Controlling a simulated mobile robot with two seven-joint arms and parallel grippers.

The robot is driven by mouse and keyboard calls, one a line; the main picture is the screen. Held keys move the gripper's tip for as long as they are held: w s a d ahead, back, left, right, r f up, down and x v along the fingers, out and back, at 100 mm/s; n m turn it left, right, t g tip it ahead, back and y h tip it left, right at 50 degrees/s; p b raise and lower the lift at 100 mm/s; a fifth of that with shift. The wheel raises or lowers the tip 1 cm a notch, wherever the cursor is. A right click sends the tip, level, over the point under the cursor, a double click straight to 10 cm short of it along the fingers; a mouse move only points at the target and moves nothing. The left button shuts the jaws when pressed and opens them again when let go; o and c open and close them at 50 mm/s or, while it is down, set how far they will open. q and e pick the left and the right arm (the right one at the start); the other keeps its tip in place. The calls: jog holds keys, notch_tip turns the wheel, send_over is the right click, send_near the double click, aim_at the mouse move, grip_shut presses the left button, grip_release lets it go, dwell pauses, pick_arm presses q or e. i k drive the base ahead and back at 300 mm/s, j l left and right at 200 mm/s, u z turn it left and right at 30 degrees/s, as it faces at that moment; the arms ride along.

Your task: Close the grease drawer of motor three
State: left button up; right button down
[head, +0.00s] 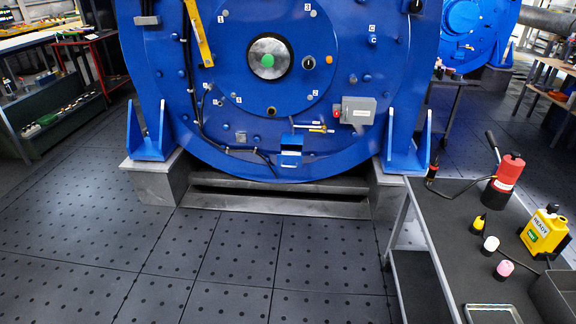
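A large blue motor (215,140) fills the upper middle of the head view, standing on grey blocks. A small blue box (290,159) juts from its lower face, just below a short rod with a yellow part (318,129). It looks like the grease drawer, with a dark slot on its front; I cannot tell how far out it is. No number on the motor clearly marks it as motor three. Small labels and a green-centred round hub (267,61) are on its face. Neither of my grippers is in view.
A dark-topped cart (440,240) at the lower right holds a red canister (505,178), a yellow READY bottle (543,232) and small capped items. A green-sided shelf (35,130) stands at the left. Another blue motor (466,35) is behind right. The tiled floor (230,250) in front is clear.

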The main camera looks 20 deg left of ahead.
aim_at(293, 160)
jog(key=i+j, duration=0.2)
jog(key=i+j+z, duration=0.1)
jog(key=j, duration=0.25)
jog(key=i+j+z, duration=0.1)
jog(key=i+j, duration=0.25)
jog(key=i+j+z, duration=0.1)
jog(key=i+j, duration=0.15)
jog(key=j, duration=0.25)
jog(key=i+j, duration=0.25)
jog(key=i+j+z, duration=0.1)
jog(key=j, duration=0.4)
jog(key=i+j, duration=0.35)
jog(key=i+j+z, duration=0.1)
jog(key=j, duration=0.35)
jog(key=i+j, duration=0.3)
jog(key=j, duration=0.15)
jog(key=i+j+z, duration=0.1)
jog(key=i+j, duration=0.15)
jog(key=j, duration=0.15)
